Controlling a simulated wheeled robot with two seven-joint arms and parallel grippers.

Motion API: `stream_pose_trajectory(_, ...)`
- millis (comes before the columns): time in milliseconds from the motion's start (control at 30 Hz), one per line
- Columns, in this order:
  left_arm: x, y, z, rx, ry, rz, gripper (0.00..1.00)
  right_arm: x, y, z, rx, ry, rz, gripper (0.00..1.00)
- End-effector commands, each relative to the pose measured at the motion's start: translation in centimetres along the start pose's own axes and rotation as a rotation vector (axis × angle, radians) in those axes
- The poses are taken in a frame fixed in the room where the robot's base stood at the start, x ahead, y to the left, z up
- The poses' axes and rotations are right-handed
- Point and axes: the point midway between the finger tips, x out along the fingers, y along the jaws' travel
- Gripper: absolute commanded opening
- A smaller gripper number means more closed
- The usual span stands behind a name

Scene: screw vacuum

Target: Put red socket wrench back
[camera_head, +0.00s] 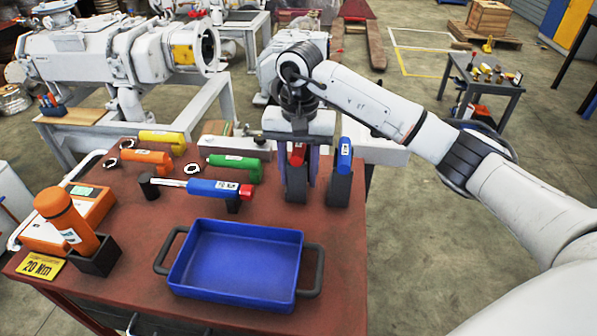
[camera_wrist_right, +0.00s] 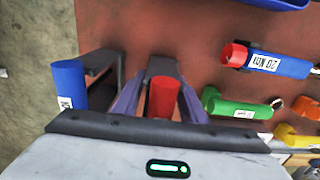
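The red socket wrench (camera_head: 298,153) stands upright at a black holder (camera_head: 296,188) near the table's far right edge. My right gripper (camera_head: 298,170) reaches down over it from above, with a finger on either side. In the right wrist view the wrench's red end (camera_wrist_right: 162,97) shows between the two purple fingers (camera_wrist_right: 158,100). Small gaps show between it and the fingers, so the gripper looks open around it. The wrench's lower part is hidden by the holder and fingers. My left gripper is in neither view.
A blue upright tool (camera_head: 344,156) stands in its own holder just right of the gripper. Yellow, orange, green and blue tools (camera_head: 215,188) lie to the left. A blue tray (camera_head: 240,222) sits in front. The red tabletop (camera_head: 335,250) is bare at right front.

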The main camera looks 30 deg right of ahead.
Motion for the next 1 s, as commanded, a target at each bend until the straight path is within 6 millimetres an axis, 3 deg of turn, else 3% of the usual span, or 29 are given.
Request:
stream_pose_trajectory(167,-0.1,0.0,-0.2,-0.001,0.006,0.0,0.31,-2.3,-0.1,-0.1,0.0,0.005,-0.004,0.38)
stream_pose_trajectory(600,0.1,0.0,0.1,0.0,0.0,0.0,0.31,-11.2,0.0,-0.1,0.0,0.004,-0.001,0.38)
stream_pose_trajectory(767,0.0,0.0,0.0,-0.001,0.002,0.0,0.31,-12.4,0.0,0.0,0.0,0.001,0.0,0.38)
stream_pose_trajectory(1000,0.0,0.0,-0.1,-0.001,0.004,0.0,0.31,-12.5,0.0,0.0,0.001,-0.001,0.0,0.38)
